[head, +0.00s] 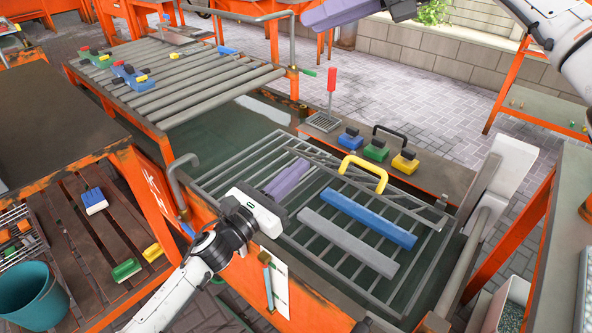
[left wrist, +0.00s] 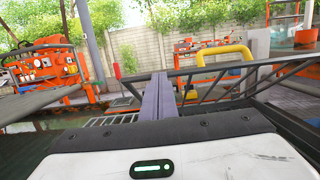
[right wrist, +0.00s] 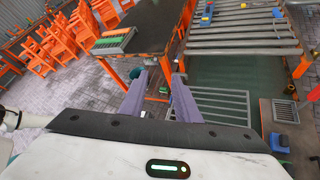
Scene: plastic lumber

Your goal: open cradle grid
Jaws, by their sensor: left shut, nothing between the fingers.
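The cradle grid (head: 338,181) is a grey metal lattice lying over a dark tank, with a yellow handle (head: 378,168) on its far edge. A blue plank (head: 368,218) and a grey plank (head: 348,243) lie across its bars. My left gripper (head: 292,178) is shut and empty, its purple fingers over the grid, to the left of the handle. In the left wrist view the yellow handle (left wrist: 224,52) is right of and beyond the fingers. My right gripper (right wrist: 156,82) is open and empty, raised high at the top of the head view, away from the grid.
A roller table (head: 180,82) with more brushes is at the back left. A wooden slatted bench (head: 80,240) and teal bucket (head: 36,295) are at left. White machine parts (head: 508,165) stand right.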

